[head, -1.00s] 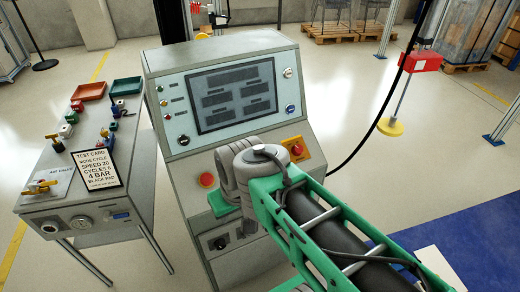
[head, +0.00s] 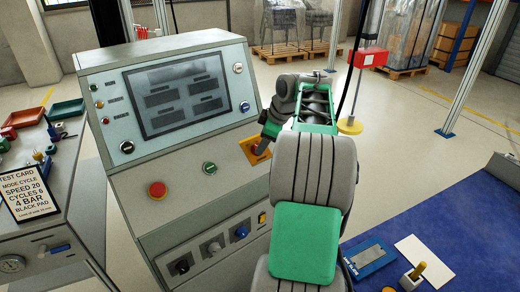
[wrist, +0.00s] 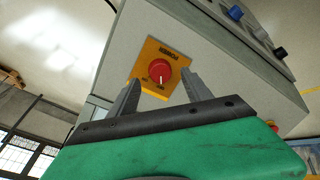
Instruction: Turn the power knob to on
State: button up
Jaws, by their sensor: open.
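The power knob (wrist: 159,71) is a round red knob with a white line, on a yellow plate (wrist: 178,60) on the console's sloping front. In the wrist view its white line points down the picture; the small labels are too blurred to read. In the head view the plate (head: 247,147) is partly hidden behind my gripper. My gripper (wrist: 161,79) is open, its two grey fingers pointing at the plate, one on each side of the knob. I cannot tell whether they touch it.
The console has a screen (head: 177,93), a red button (head: 157,189) and several lower knobs (head: 214,247). A side table with a test card (head: 27,196) stands left. A blue mat (head: 440,217) with small parts lies right. A red box (head: 371,57) hangs behind.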

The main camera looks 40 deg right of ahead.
jog(key=x, duration=0.3)
jog(key=shift+w+f, duration=0.1)
jog(key=shift+f, duration=0.05)
jog(key=shift+c, duration=0.4)
grip_shut()
